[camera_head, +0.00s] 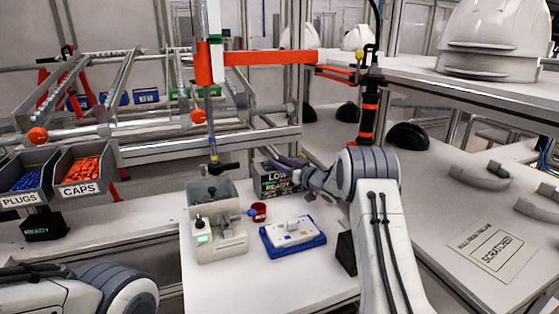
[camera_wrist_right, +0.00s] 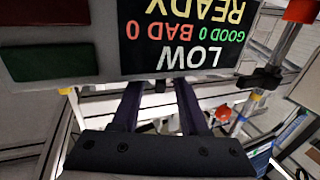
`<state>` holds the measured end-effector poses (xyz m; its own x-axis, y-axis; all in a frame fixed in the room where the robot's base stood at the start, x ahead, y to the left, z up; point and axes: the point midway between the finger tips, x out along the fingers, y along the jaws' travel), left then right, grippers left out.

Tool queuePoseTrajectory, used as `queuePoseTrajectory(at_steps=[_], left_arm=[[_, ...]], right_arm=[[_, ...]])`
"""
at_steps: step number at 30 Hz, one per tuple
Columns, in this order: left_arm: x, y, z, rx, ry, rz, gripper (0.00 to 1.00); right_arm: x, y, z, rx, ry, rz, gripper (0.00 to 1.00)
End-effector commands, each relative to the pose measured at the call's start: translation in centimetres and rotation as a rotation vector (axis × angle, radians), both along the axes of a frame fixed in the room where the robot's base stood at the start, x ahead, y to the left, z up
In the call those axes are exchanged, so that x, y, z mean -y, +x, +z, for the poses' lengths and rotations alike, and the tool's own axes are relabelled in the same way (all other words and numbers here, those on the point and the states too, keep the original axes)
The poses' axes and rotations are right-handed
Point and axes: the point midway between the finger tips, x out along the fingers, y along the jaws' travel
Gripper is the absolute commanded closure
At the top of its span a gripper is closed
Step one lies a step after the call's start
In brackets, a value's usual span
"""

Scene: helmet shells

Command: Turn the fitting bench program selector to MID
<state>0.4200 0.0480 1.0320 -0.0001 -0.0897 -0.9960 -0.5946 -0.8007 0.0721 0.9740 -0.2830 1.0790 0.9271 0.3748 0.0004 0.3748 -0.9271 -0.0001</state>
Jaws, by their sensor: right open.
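The fitting bench display (camera_head: 271,188) stands at the back of the white bench. It reads LOW and READY, partly covered by my right gripper in the head view. In the right wrist view the display (camera_wrist_right: 185,62) appears upside down and close, with LOW, GOOD 0, BAD 0 and READY. My right gripper (camera_head: 281,163) is open at the display; its two dark purple fingers (camera_wrist_right: 157,88) point toward the display's edge, with nothing seen between them. I cannot make out the selector knob in either view. My left arm enters at lower left, its gripper out of view.
A grey-green fixture (camera_head: 220,238) and a blue tray with a white part (camera_head: 292,236) stand on the bench, with a small red cup (camera_head: 258,211) between. A black-handled tool (camera_head: 214,167) hangs above the fixture. Bins of plugs (camera_head: 28,187) and caps (camera_head: 82,181) are left.

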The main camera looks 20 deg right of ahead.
Motion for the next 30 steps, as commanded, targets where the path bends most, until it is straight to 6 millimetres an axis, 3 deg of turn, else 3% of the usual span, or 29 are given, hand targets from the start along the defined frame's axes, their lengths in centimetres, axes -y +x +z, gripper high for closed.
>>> queuePoseTrajectory(at_steps=[9,10,13,14,23,30], left_arm=[[0.0,0.0,0.1,0.0,0.0,0.0,0.5],[0.0,0.0,0.1,0.0,0.0,0.0,0.5],[0.0,0.0,0.1,0.0,0.0,0.0,0.5],[0.0,0.0,0.1,0.0,0.0,0.0,0.5],[0.0,0.0,-0.4,0.0,0.0,0.0,0.5],[0.0,0.0,-2.7,0.0,0.0,0.0,0.5]], right_arm=[[-0.1,0.4,0.0,-0.001,0.0,-0.001,0.56],[-0.1,0.3,0.0,-0.001,0.0,-0.001,0.6],[-0.1,0.3,0.0,0.0,0.0,-0.001,0.98],[-0.1,0.3,0.0,-0.001,0.0,-0.001,1.0],[-0.1,0.3,-0.1,-0.001,0.0,-0.015,1.0],[-0.3,0.2,-0.5,0.001,-0.001,-0.11,1.0]])
